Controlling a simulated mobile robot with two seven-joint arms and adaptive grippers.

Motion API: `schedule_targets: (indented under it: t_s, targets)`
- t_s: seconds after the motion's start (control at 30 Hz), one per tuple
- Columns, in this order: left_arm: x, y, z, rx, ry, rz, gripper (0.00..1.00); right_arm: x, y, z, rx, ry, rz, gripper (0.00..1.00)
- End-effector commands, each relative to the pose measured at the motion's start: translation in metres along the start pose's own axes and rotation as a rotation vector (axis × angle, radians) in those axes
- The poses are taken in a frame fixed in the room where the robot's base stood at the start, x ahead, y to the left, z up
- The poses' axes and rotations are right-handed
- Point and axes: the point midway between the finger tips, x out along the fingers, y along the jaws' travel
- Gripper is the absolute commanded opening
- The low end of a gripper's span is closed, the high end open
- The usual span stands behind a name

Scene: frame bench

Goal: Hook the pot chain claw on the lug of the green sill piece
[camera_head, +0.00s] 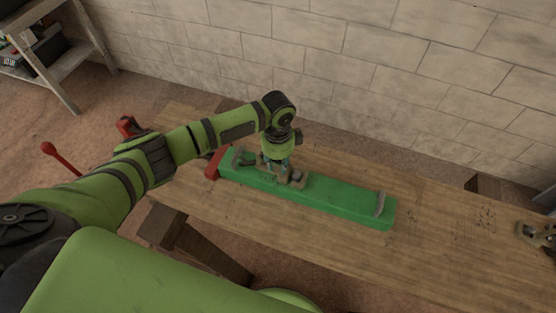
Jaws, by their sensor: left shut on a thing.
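The green sill piece (335,196) lies lengthwise on the wooden bench, with a bent grey part (380,204) standing up near its right end. My left gripper (276,167) points down over the left half of the sill piece, shut on a small grey part that it mostly hides. I cannot tell whether this part is the chain claw. A grey-brown fitting (297,177) sits just right of the fingers, and a grey hooked part (242,158) is at the left end. Which part is the lug is too small to tell. My right gripper is out of view.
A red block (213,164) sits against the sill's left end. The wooden bench top (445,225) is clear right of the sill, up to a tan-and-grey object (537,234) at the right edge. A block wall (390,80) stands behind; a shelf (65,65) is at upper left.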

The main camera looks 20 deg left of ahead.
Motion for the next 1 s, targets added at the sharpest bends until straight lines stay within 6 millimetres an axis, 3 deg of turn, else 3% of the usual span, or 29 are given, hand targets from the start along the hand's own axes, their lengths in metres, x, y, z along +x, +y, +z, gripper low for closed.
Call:
schedule_targets:
  t_s: [0.37, 0.4, 0.47, 0.83, 1.0]
  targets:
    - [0.001, -0.001, -0.001, 0.001, 0.002, -0.003, 0.0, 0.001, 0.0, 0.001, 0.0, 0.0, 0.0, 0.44]
    - [0.001, -0.001, -0.001, 0.001, 0.002, -0.003, 0.33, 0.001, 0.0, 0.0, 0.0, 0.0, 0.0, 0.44]
    - [0.001, -0.001, -0.001, 0.001, 0.002, -0.003, 0.57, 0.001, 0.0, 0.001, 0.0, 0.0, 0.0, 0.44]
    - [0.001, 0.0, 0.0, 0.001, 0.0, 0.001, 0.57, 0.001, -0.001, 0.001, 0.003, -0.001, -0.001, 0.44]
    - [-0.019, -0.001, -0.001, 0.003, 0.002, -0.004, 0.57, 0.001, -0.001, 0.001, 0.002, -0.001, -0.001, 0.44]
